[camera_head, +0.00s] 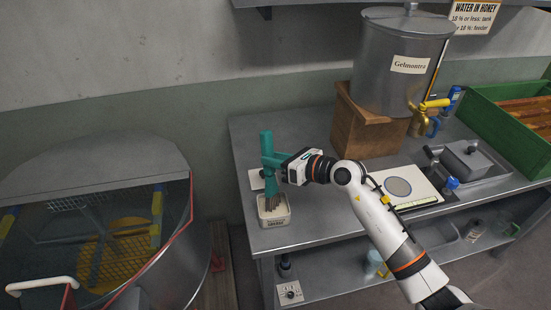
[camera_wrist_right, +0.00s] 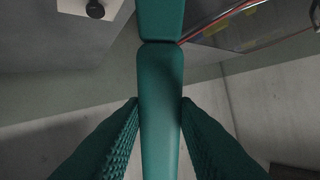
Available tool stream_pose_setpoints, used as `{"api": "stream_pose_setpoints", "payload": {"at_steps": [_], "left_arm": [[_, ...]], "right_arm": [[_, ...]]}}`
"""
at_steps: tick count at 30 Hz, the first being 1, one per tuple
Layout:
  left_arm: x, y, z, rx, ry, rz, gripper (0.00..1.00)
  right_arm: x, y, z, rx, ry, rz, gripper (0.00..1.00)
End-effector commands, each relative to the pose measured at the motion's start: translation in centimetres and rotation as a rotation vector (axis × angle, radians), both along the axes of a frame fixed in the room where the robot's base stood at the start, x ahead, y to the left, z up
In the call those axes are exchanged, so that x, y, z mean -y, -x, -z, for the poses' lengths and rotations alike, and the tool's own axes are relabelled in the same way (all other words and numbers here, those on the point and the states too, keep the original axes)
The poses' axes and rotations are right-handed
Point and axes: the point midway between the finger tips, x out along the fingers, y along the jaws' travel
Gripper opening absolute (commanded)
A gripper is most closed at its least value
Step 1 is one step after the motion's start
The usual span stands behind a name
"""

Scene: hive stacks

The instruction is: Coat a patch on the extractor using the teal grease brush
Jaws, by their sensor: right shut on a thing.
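My right gripper (camera_head: 280,168) is shut on the brush handle, which also runs up the middle of the right wrist view (camera_wrist_right: 160,110) between the two ribbed teal fingers. The extractor (camera_head: 95,180) is the big round metal drum at the left, with a half lid and a yellow part and mesh inside. My left gripper is not in view.
The steel bench (camera_head: 310,225) carries a honey tank (camera_head: 400,60) on a wooden stand (camera_head: 365,125), a scale (camera_head: 408,187) and a green crate (camera_head: 510,125). A white handle (camera_head: 42,284) is at the extractor's near side. A narrow gap separates extractor and bench.

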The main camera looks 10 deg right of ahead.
Motion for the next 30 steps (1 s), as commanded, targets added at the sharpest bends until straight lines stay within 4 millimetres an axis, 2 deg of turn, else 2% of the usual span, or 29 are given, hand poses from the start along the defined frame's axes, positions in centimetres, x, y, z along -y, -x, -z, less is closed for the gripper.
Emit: {"api": "stream_pose_setpoints", "payload": {"at_steps": [30], "left_arm": [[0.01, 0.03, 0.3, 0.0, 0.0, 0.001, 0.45]], "right_arm": [[0.01, 0.01, 0.71, -0.001, 0.001, 0.0, 0.04]]}}
